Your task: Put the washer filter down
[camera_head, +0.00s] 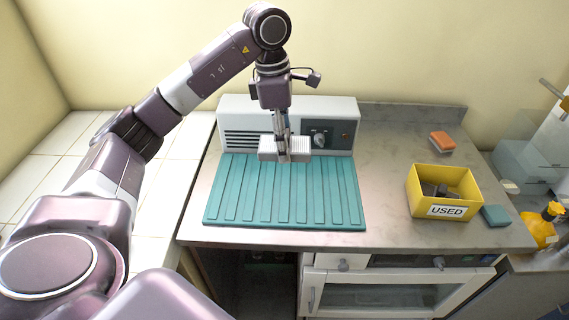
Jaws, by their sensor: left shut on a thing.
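My left gripper (283,150) points down at the upper part of the view and is shut on the washer filter (299,146), a small pale grey block with a ribbed top. The gripper's fingers cover the middle of the filter. The filter is in front of the white and grey machine and over the back part of the green ribbed mat (285,195). I cannot tell whether it touches the mat. The mat's front part is bare. My right gripper is not in view.
The white and grey machine (236,107) with a knob stands behind the mat. A yellow box (466,209) labelled USED holds dark pieces to the right. An orange and grey block (442,141) and a green block (496,216) lie near it. The steel counter (385,170) between mat and box is clear.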

